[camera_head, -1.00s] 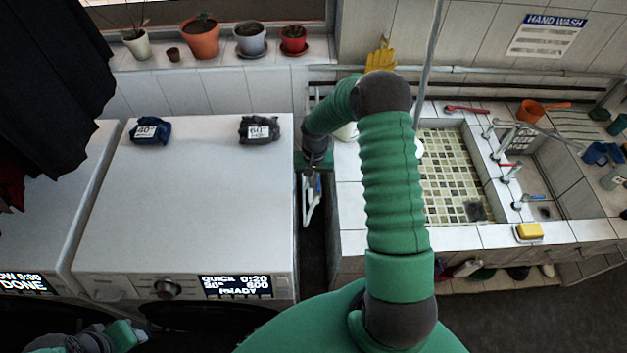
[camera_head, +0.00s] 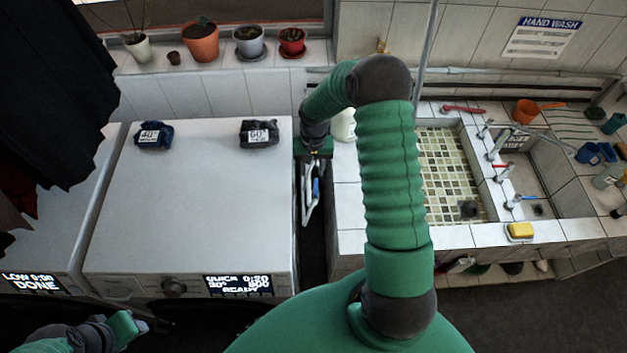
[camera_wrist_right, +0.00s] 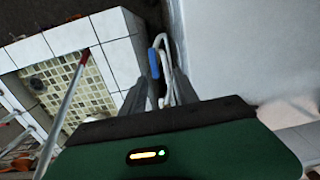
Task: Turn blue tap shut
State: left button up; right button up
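The blue tap (camera_head: 516,201) is the small one with a blue lever at the near end of the sink (camera_head: 470,232), at the right of the head view. Its lever points to the right; whether water runs is too small to tell. My right gripper (camera_wrist_right: 155,85) is open and empty in the right wrist view, its two fingers apart. It points down toward the gap between washing machine and sink, well left of the tap. My left gripper (camera_head: 134,326) is low at the left edge, its fingers too unclear to judge.
A yellow sponge (camera_head: 520,231) lies on the near rim. A blue-and-white looped object (camera_wrist_right: 157,62) hangs in the gap. A washing machine (camera_head: 190,215) fills the left. A thin upright pole (camera_head: 425,60) rises behind my right arm.

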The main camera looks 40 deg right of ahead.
notch_tip(320, 180, up, 10)
jog(key=p, duration=0.3)
jog(key=shift+s+d+p, duration=0.25)
jog(key=shift+d+p, duration=0.1)
dwell(0.3)
jog(key=shift+r, duration=0.1)
jog(key=shift+r, duration=0.1)
